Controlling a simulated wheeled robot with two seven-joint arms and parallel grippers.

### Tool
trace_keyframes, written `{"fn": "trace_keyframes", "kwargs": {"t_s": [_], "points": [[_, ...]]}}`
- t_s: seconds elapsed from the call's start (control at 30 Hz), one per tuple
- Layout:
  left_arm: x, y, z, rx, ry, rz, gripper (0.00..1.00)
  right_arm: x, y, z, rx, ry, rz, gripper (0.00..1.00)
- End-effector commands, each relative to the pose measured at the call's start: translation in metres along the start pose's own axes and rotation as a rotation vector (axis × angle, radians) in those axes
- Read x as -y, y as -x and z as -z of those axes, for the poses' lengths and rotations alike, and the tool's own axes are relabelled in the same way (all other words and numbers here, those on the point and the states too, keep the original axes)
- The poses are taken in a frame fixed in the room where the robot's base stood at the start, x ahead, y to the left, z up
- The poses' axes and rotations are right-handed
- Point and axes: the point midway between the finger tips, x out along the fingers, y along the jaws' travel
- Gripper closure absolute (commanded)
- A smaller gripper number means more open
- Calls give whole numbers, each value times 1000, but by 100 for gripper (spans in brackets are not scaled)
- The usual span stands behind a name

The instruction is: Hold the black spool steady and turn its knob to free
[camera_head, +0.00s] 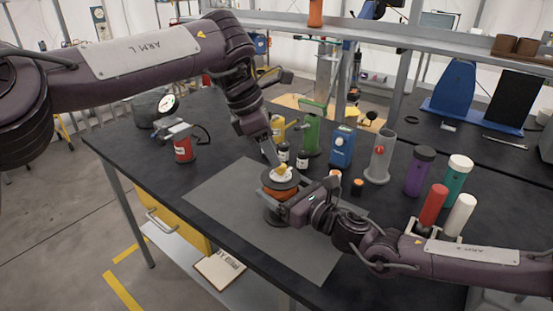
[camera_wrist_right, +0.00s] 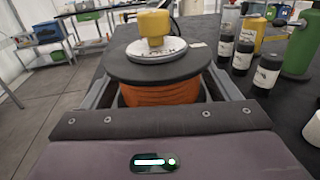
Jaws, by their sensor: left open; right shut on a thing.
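The black spool (camera_head: 268,187) stands upright on the grey mat (camera_head: 222,195) on the table. In the right wrist view, its black top flange (camera_wrist_right: 125,68) sits above an orange winding (camera_wrist_right: 160,95). A white dial (camera_wrist_right: 156,55) and a yellow knob (camera_wrist_right: 153,24) are on top. My right gripper (camera_head: 286,204) is shut around the spool from the right, below the top flange, with a jaw on each side of the winding. My left gripper (camera_head: 272,157) is open and points down just above the knob (camera_head: 283,170). Its fingertips partly hide each other, and whether they touch the knob is unclear.
Small dark jars (camera_head: 302,160), a green cylinder (camera_head: 312,135), a blue box (camera_head: 341,147) and a grey tube (camera_head: 380,157) stand close behind the spool. Purple (camera_head: 419,172), red (camera_head: 433,207) and white bottles stand right. The mat's left part is clear.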

Motion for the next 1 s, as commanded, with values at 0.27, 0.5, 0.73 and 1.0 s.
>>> {"fn": "trace_keyframes", "kwargs": {"t_s": [0.27, 0.5, 0.73, 1.0], "points": [[0, -31, 0, 1, 1, 0, 56, 1, 0, 0, 1, 0, 1, 62], [0, -34, 0, 1, 0, -1, 56, 1, 0, 0, 1, 0, 1, 62], [0, -34, 0, 0, 0, -1, 74, 0, 0, 0, 1, 0, 1, 62], [0, -34, 0, 0, 1, -1, 100, 0, 0, -1, 1, 0, 1, 62]]}}
